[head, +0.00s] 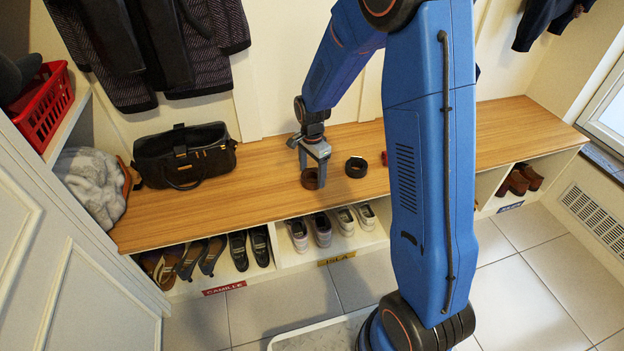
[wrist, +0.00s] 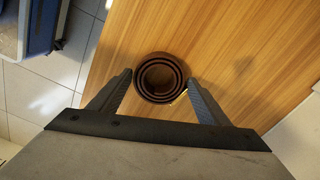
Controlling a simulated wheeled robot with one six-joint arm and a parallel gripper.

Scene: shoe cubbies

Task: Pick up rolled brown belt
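The rolled brown belt (head: 310,179) stands on the wooden bench top (head: 265,190), coiled with its rings facing up. In the wrist view the coil (wrist: 160,77) shows as dark brown rings just beyond and between my fingertips. My gripper (head: 313,160) is directly above the belt, pointing down. In the wrist view my gripper (wrist: 160,78) is open, with one finger on each side of the coil. I cannot tell whether the fingers touch it.
A black rolled belt (head: 356,167) stands to the right on the bench, with a small red item (head: 385,158) beyond it. A dark bag (head: 185,155) stands to the left. Shoes (head: 320,228) fill cubbies below. Coats (head: 150,45) hang above.

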